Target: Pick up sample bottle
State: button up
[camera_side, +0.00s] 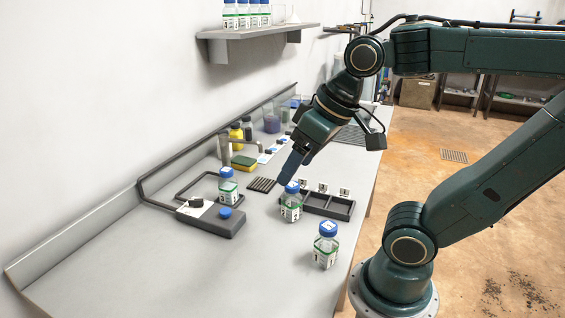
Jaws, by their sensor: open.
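Three sample bottles with blue caps and green-and-white labels stand upright on or over the bench. One sample bottle (291,207) is in the middle by the black tray, another sample bottle (326,248) is nearer the front right, and a third sample bottle (228,189) is at the grey device on the left. My gripper (285,180) is open and tilted down, its fingertips close to the cap of the middle bottle. I cannot tell whether they touch the cap. One finger largely hides the other.
The black compartment tray (342,209) lies right of the middle bottle. The grey device (212,219) with a blue knob sits left. A ribbed black mat (261,184) and a yellow-green sponge (244,163) lie behind. A wall shelf (262,33) holds several bottles. The bench's front left is clear.

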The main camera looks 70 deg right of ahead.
jog(key=w+r+m+g+y, duration=0.1)
jog(key=w+r+m, duration=0.25)
jog(key=w, duration=0.75)
jog(key=m+g+y, duration=0.2)
jog(key=m+g, duration=0.1)
jog(key=m, duration=0.6)
send_over(229, 167)
jog(key=s+a, duration=0.2)
jog(key=a, duration=0.6)
notch_tip(229, 167, down, 9)
jog(key=d+f+m, duration=0.1)
jog(key=d+f, duration=0.2)
jog(key=w+d+f+m, duration=0.1)
jog(key=d+f, duration=0.1)
jog(key=f, duration=0.1)
jog(key=w+d+f+m+g+y, duration=0.1)
jog(key=d+f+m, duration=0.1)
jog(key=d+f, duration=0.1)
jog(key=shift+d+f, duration=0.3)
jog(key=shift+f, duration=0.3)
jog(key=shift+d+f+m, duration=0.25)
jog(key=shift+d+f, duration=0.15)
jog(key=shift+f, duration=0.1)
jog(key=shift+f, duration=0.1)
jog(key=shift+a+f, duration=0.35)
jog(key=shift+f, duration=0.15)
jog(key=shift+a+f, duration=0.15)
jog(key=shift+f, duration=0.35)
jog(key=shift+f, duration=0.15)
